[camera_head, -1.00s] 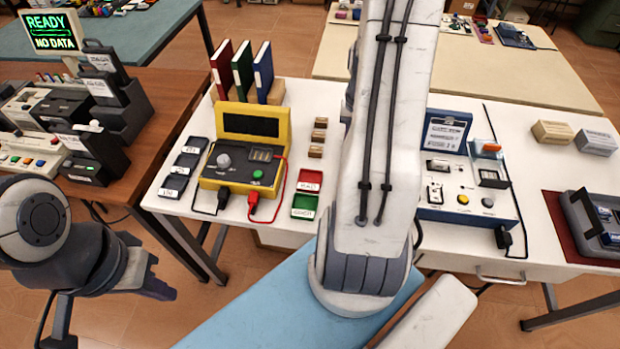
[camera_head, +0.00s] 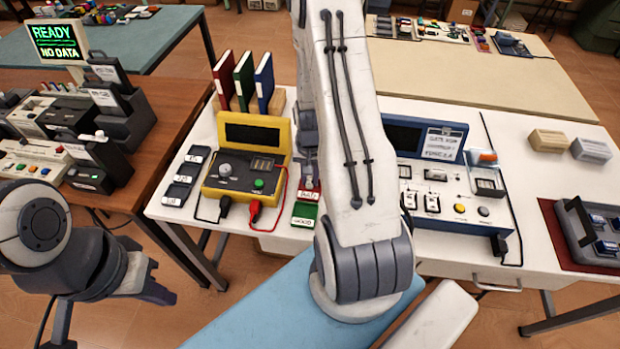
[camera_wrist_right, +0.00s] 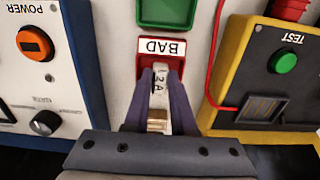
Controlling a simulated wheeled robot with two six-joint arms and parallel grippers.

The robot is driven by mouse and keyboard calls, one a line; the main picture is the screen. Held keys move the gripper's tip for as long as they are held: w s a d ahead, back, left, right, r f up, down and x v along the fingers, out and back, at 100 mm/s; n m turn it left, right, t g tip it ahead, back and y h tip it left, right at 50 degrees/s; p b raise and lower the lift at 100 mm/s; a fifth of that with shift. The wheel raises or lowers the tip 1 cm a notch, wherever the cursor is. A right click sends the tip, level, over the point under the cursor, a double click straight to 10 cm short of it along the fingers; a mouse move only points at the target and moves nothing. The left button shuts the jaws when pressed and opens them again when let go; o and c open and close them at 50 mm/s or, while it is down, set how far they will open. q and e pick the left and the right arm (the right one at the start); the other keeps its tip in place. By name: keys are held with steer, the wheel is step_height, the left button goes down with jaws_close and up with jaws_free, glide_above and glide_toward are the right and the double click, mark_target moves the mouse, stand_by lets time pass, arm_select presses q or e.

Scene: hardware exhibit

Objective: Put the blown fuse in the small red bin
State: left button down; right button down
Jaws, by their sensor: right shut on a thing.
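My right gripper (camera_wrist_right: 163,84) is shut on a small white fuse (camera_wrist_right: 160,103) with a brass-coloured end and partly readable dark lettering. Its fingertips and the fuse's far end are over the small red bin (camera_wrist_right: 163,53) labelled BAD. I cannot tell whether the fuse touches the bin or how high it is. In the head view the red bin (camera_head: 308,195) is largely covered by the right gripper (camera_head: 310,180), and the fuse cannot be made out. My left gripper (camera_head: 160,285) is off the left side of the white table; its opening is unclear.
A green bin (camera_head: 304,213) labelled GOOD adjoins the red bin. The yellow tester (camera_head: 214,185) with its red lead stands to the left, a blue-and-white power device (camera_head: 407,178) to the right. Binders (camera_head: 243,80) stand behind. A grey tray (camera_head: 579,230) lies at far right.

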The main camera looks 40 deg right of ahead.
mark_target(309, 181)
steer(key=shift+f, duration=0.65)
steer(key=shift+f, duration=0.2)
steer(key=c, duration=1)
jaws_free()
steer(key=shift+r+b, duration=0.55)
steer(key=shift+r, duration=5.75)
